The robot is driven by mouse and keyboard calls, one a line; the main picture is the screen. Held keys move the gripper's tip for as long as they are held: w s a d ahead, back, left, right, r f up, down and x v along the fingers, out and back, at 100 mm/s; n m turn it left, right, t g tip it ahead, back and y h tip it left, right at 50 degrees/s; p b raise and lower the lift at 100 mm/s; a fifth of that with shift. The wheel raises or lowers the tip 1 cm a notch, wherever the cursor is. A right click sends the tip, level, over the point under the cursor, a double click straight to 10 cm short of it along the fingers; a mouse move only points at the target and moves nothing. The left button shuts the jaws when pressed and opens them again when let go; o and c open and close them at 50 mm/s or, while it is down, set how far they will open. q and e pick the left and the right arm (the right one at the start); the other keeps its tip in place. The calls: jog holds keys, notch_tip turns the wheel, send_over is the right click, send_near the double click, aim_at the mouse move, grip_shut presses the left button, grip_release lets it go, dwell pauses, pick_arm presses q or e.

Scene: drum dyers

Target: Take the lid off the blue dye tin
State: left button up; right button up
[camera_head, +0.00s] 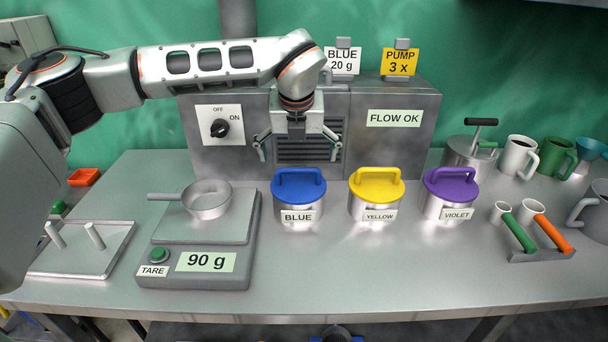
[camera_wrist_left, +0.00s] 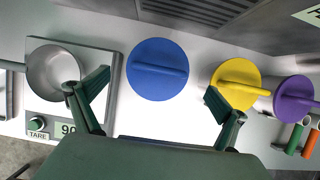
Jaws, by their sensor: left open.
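The blue dye tin (camera_head: 298,208) stands on the bench with its blue lid (camera_head: 299,184) on; the lid has a raised bar handle. In the left wrist view the blue lid (camera_wrist_left: 150,84) shows from above, ahead of and between my fingers. In the left wrist view both fingers of the left gripper (camera_wrist_left: 157,95) are spread wide. My right gripper is not in view.
The yellow tin (camera_head: 372,206) and violet tin (camera_head: 436,206) stand lidded to the right. A scale (camera_head: 200,266) reading 90 g holds a pan (camera_head: 206,203) on the left. A grey machine (camera_head: 395,130) stands behind. The bench front is clear.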

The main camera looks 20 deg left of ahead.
aim_at(298, 171)
pick_arm(q)
jog(key=shift+a+f, duration=0.1)
jog(key=shift+f, duration=0.65)
jog(key=shift+w+f, duration=0.15)
jog(key=shift+f, duration=0.25)
jog(key=p+x, duration=0.1)
jog(key=x, duration=0.3)
jog(key=shift+w+f, duration=0.1)
jog(key=shift+f, duration=0.05)
jog(key=shift+w+f, duration=0.2)
jog(key=shift+f, duration=0.2)
jog(key=c, duration=1.1)
jog(key=shift+c, duration=0.5)
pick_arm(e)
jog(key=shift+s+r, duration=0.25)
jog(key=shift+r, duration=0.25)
